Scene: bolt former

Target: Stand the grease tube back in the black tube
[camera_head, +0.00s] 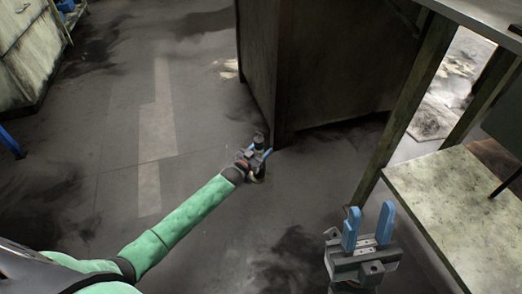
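I cannot make out the grease tube or the black tube for certain in the head view. My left gripper (258,153) is at the end of the outstretched green arm, low over the floor near the foot of the dark cabinet. Its blue fingers are small here, and a small dark round shape shows beside them; I cannot tell whether it is held or part of the gripper. My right gripper (370,212) is at the lower right, its two blue fingers pointing up and apart with nothing between them.
A tall dark cabinet (335,65) stands at the top middle. A worn table with a lower shelf (465,195) is at the right, close to my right gripper; a thin dark rod (507,182) shows at its right edge.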

